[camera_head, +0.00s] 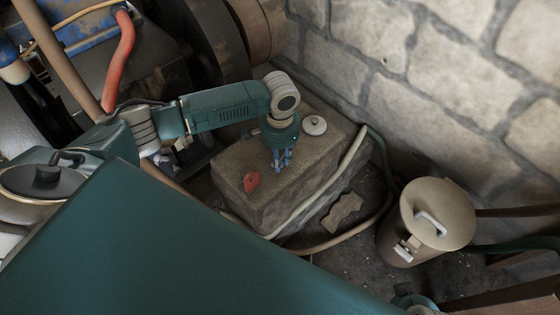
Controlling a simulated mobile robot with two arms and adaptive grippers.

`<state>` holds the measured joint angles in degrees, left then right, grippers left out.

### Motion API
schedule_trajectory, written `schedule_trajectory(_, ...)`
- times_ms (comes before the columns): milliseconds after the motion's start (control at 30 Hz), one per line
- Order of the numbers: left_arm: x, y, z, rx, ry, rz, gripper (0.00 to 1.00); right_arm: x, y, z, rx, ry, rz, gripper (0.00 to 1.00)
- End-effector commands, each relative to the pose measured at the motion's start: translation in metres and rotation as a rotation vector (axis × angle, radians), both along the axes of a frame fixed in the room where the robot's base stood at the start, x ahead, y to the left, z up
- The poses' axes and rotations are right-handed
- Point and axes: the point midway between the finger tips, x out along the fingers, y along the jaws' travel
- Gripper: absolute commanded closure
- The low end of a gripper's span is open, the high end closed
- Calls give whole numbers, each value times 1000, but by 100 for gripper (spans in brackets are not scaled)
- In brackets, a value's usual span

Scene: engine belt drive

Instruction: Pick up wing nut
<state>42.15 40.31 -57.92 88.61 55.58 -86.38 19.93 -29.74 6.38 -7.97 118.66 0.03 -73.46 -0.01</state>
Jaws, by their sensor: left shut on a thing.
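My left gripper (281,158) reaches down over the stone block (285,198), its blue fingers closed just above or at the block's top. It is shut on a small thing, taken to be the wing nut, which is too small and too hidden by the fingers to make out. I cannot tell whether it touches the block.
A red flat piece (251,182) and a pale round cap (314,125) lie on the block. A hose (325,185) runs along its right side. A lidded can (428,215) stands to the right. A stone wall (430,90) rises behind.

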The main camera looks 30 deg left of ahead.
Motion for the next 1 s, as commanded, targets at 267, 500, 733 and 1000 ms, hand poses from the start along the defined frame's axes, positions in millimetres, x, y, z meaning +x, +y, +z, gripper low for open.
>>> schedule_trajectory(267,2,0,72,-1,-5,-1,100,-11,-1,-58,-4,35,5,60)
schedule_trajectory(500,1,0,131,0,-3,-1,100,-32,-4,-105,-7,61,10,60)
schedule_trajectory(733,1,0,167,-1,-2,0,100,-49,-6,-130,-8,75,13,60)
schedule_trajectory(1000,1,0,181,0,-1,1,100,-57,-7,-141,-8,79,14,60)
